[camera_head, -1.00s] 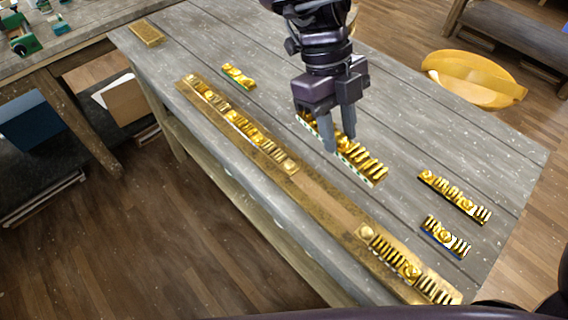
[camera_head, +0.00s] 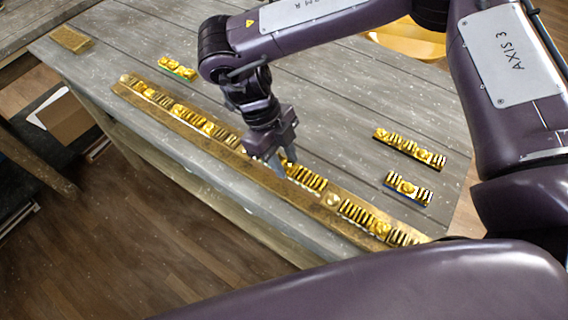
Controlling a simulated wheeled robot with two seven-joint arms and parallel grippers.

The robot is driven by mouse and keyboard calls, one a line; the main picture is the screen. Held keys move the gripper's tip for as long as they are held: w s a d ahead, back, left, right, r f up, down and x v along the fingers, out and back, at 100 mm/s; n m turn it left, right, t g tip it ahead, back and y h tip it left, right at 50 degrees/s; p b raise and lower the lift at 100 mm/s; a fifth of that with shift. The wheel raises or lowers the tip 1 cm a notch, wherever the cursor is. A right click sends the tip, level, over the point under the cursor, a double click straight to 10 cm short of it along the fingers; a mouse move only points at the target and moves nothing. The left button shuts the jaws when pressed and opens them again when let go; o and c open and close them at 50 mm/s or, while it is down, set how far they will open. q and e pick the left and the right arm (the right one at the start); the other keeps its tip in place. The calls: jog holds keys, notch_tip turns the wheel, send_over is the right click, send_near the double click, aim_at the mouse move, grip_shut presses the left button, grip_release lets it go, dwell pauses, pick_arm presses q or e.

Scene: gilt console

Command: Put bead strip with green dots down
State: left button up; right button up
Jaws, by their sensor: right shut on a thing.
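The bead strip with green dots (camera_head: 308,179) is gold with ribbed beads; its dotted edge is hidden now. My right gripper (camera_head: 281,164) is shut on it, near the strip's left end. The strip lies along the gap in the long gilt rail (camera_head: 283,188), between the rail's left run of beads and a round gold boss (camera_head: 331,200). I cannot tell whether it touches the rail or hangs just above it. The gripper hides the strip's left end. My left gripper is not in view.
Two loose bead strips (camera_head: 410,149) (camera_head: 408,188) lie on the grey plank table (camera_head: 340,95) at right. A short green-edged strip (camera_head: 177,68) lies behind the rail. A gold block (camera_head: 71,39) sits at the far left corner. A yellow seat (camera_head: 408,38) stands beyond the table.

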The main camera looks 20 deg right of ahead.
aim_at(281, 159)
jog(key=shift+f, duration=1.5)
jog(key=o, duration=1.1)
jog(key=shift+c, duration=0.2)
jog(key=v, duration=1.2)
jog(key=shift+b, duration=0.35)
